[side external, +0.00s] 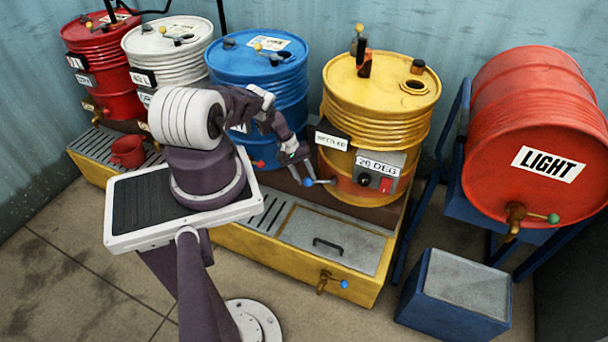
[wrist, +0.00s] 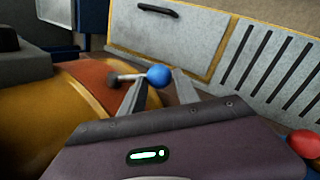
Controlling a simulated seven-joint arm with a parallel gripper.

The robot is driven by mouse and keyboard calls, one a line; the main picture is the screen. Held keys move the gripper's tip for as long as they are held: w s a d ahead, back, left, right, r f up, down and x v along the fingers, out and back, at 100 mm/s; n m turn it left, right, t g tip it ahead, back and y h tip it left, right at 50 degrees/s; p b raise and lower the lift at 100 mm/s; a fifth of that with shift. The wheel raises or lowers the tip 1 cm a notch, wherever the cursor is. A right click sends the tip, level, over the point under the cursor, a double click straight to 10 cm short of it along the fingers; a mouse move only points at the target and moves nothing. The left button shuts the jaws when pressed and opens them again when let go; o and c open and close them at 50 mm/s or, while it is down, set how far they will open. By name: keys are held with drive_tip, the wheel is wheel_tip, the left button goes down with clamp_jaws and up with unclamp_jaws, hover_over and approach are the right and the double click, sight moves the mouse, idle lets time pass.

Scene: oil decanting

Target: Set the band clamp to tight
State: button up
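The yellow drum (side external: 375,92) has an orange-brown band (side external: 362,188) around its lower part, also in the wrist view (wrist: 92,72). A short lever with a blue ball knob (side external: 309,182) stands out from the band's left end; I take it as the band clamp's lever. In the wrist view the blue knob (wrist: 158,75) is at the end of a grey rod from a dark pivot (wrist: 113,79). My gripper (side external: 301,173) is open, its fingers spread on either side of the knob in the wrist view (wrist: 158,88). Contact cannot be told.
A control box (side external: 378,172) labelled 20 DEG is on the yellow drum. A red knob (side external: 259,164) is close on the left, by the blue drum (side external: 258,70). Below are a grey lid (side external: 345,246) and a slotted grate (side external: 268,212). A red drum (side external: 535,115) lies at right.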

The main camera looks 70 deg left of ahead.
drive_tip(key=shift+s+d+f, duration=0.2)
drive_tip(key=shift+f, duration=0.6)
drive_tip(key=v, duration=0.8)
drive_tip(key=shift+w+r, duration=0.3)
drive_tip(key=shift+r, duration=0.1)
